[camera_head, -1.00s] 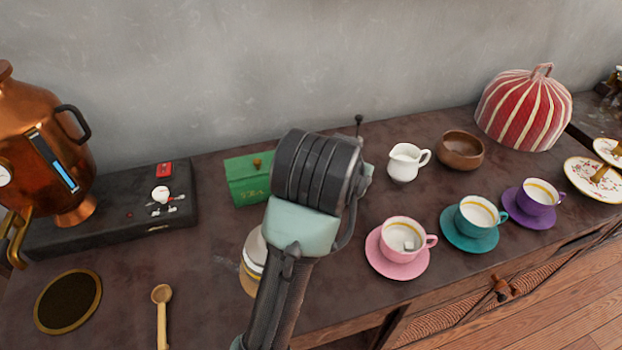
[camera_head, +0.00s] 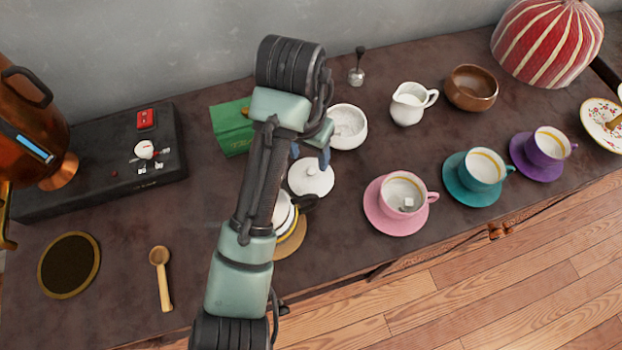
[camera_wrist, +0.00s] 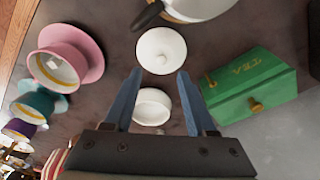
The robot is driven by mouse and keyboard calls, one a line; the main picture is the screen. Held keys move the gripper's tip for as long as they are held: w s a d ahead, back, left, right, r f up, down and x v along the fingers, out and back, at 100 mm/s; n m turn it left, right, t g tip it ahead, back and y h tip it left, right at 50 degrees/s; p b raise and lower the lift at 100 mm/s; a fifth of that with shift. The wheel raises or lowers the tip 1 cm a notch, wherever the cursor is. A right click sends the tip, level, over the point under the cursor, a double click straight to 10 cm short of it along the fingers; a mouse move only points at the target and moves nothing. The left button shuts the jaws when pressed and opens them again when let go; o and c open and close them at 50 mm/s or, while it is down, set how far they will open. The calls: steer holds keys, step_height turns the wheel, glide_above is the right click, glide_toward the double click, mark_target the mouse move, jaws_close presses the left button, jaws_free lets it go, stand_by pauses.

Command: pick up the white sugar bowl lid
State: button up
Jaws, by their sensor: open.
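The white sugar bowl lid (camera_head: 312,179) lies on the dark table with its small knob up. It also shows in the wrist view (camera_wrist: 161,48), just beyond the fingertips. The open white sugar bowl (camera_head: 347,128) stands behind it; in the wrist view the bowl (camera_wrist: 152,106) shows between the fingers. My gripper (camera_head: 309,158) is open and empty, pointing down by the lid's far side in the head view. In the wrist view its two blue fingers (camera_wrist: 158,74) are apart, and the lid lies ahead of the gap, not visibly touched.
A white pot (camera_head: 286,217) with a black handle is partly hidden by my arm, close to the lid. A green tea box (camera_head: 230,128) stands left of the bowl. A pink cup (camera_head: 403,193) and a creamer (camera_head: 408,104) are to the right. Bare table lies between lid and pink saucer.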

mark_target(311, 171)
steer(key=f, duration=0.3)
steer(key=w+f, duration=0.1)
steer(key=f, duration=0.3)
steer(key=shift+w+d+f+b, duration=0.2)
steer(key=shift+b, duration=0.15)
jaws_close()
